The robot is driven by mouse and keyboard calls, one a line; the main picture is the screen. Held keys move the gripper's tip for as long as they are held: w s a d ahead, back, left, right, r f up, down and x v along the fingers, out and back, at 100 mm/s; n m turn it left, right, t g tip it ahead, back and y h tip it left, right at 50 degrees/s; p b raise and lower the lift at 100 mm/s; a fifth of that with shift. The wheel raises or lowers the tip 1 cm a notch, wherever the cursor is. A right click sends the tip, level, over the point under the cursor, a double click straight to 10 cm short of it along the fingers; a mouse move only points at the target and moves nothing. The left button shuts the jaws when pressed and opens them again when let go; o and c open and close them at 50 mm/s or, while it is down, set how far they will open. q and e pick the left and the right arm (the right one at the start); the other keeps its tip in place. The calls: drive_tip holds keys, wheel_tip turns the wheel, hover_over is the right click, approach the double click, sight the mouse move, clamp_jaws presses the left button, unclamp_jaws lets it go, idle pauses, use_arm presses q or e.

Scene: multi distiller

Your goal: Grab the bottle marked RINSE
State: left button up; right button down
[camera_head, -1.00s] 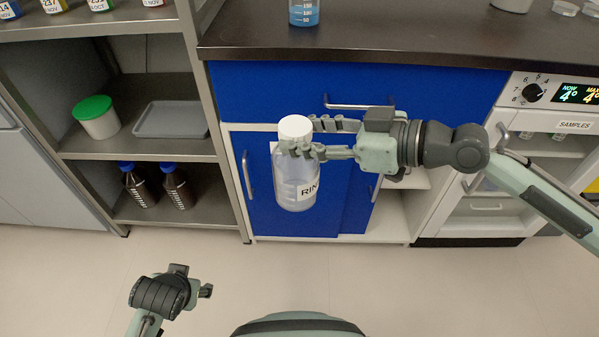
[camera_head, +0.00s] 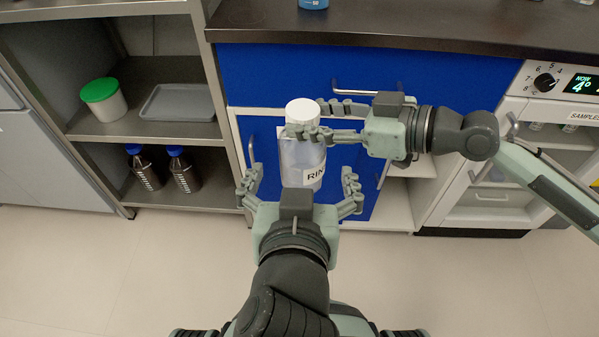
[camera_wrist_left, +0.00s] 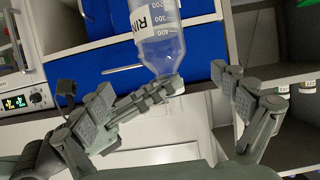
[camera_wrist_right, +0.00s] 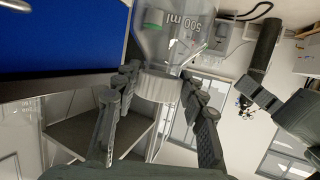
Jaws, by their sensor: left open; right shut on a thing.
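The clear bottle with a white cap and a label reading "RIN" (camera_head: 301,160) hangs upright in front of the blue cabinet in the head view. My right gripper (camera_head: 313,121) comes from the right and is shut on the bottle just under its cap. The right wrist view shows the bottle (camera_wrist_right: 172,35) between the fingers. My left gripper (camera_head: 300,190) is open below, with one finger on each side of the bottle's lower part and gaps between. In the left wrist view the bottle (camera_wrist_left: 160,45) shows its label and volume marks beyond the open left fingers.
A dark counter (camera_head: 400,27) runs above blue drawers (camera_head: 270,75). At left, a shelf unit (camera_head: 215,90) holds a green-lidded tub (camera_head: 104,100), a grey tray (camera_head: 177,104) and two dark blue-capped bottles (camera_head: 183,172). A SAMPLES fridge (camera_head: 566,115) stands at right.

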sight(305, 141)
use_arm(q)
drive_tip(key=x, duration=1.1)
drive_tip(key=shift+w+a+f, duration=0.1)
drive_tip(key=shift+w+f, duration=0.1)
use_arm(e)
drive_tip(key=shift+r, duration=0.15)
use_arm(q)
drive_tip(key=shift+c, duration=0.2)
drive_tip(key=c, duration=1.9)
drive_tip(key=shift+r, duration=0.15)
drive_tip(key=shift+c, duration=0.2)
use_arm(e)
drive_tip(key=c, duration=1.2)
unclamp_jaws()
drive_tip(key=shift+a, duration=0.1)
drive_tip(key=o, duration=0.4)
